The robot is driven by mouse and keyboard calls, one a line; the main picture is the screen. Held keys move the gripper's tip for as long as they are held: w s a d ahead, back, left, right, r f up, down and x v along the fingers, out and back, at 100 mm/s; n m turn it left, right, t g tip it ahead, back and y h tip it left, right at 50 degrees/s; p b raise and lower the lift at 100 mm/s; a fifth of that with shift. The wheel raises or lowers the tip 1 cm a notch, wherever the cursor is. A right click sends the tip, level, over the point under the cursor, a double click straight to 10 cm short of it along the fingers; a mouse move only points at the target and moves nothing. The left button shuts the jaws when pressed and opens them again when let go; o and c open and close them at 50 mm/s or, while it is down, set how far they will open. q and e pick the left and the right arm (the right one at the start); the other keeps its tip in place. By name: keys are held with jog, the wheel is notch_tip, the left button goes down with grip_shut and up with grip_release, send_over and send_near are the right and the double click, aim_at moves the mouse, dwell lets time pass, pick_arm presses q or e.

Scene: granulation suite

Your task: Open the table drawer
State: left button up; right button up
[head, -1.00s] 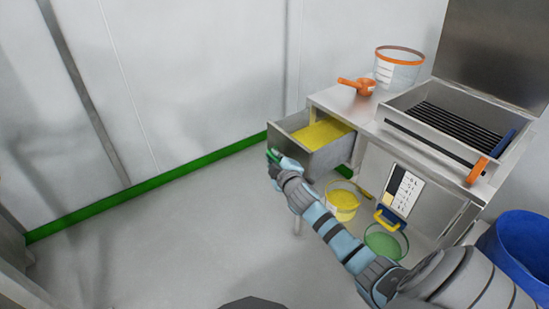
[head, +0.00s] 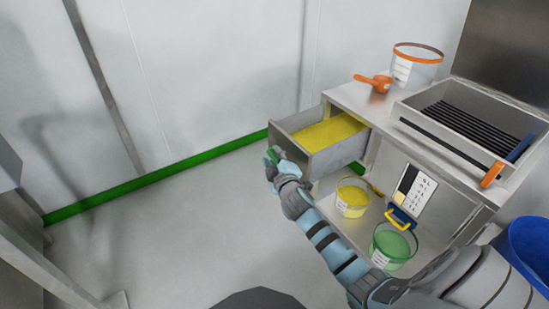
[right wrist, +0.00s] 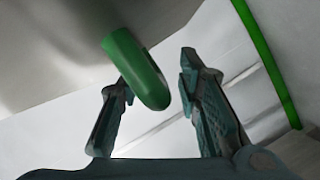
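The table drawer (head: 334,158) is a grey metal box standing well out from the left end of the steel table (head: 345,94), with yellow material (head: 330,131) inside. Its green handle (right wrist: 139,72) shows in the right wrist view, in front of the left finger. My right gripper (head: 272,160) is at the drawer front by the handle. In the right wrist view its fingers (right wrist: 160,95) stand apart, with a visible gap between the handle and the right finger. I cannot tell whether a finger touches the handle. My left gripper is out of view.
An orange scoop (head: 376,83) and a clear orange-rimmed bucket (head: 416,66) stand on the table near a black-barred tray (head: 470,115). A yellow bucket (head: 352,198) and a green bucket (head: 393,246) sit below. Open floor (head: 170,230) lies left.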

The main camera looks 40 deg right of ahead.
jog(key=v, duration=1.2)
